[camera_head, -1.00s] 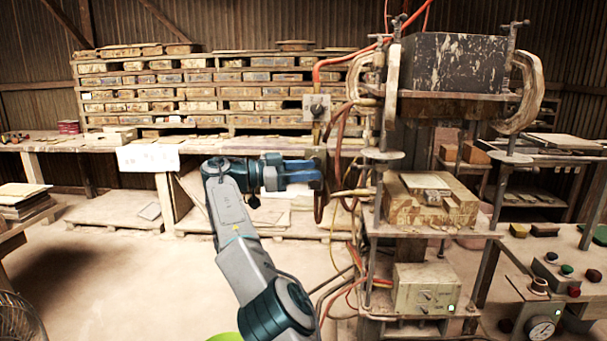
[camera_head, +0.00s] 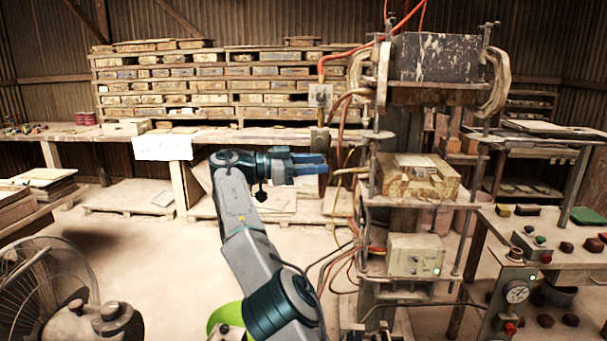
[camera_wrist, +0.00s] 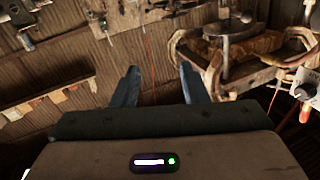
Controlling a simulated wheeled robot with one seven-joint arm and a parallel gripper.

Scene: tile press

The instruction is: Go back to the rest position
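My gripper (camera_head: 312,165) is left of the tile press (camera_head: 425,180) in the head view, with its blue fingers pointing right toward the press frame. In the wrist view my gripper (camera_wrist: 158,85) shows two blue fingers spread apart with nothing between them, so it is open and empty. The press has a dark, speckled upper block (camera_head: 434,57) and a wooden mould (camera_head: 415,180) on its middle shelf. Part of the press frame also shows at the right of the wrist view (camera_wrist: 245,50), tilted.
A control box with a green light (camera_head: 415,256) sits on the press's lower shelf. A panel with buttons and a gauge (camera_head: 517,291) stands at the right. A fan (camera_head: 45,290) stands at lower left. Orange hoses hang beside the press. The floor at left centre (camera_head: 150,240) is clear.

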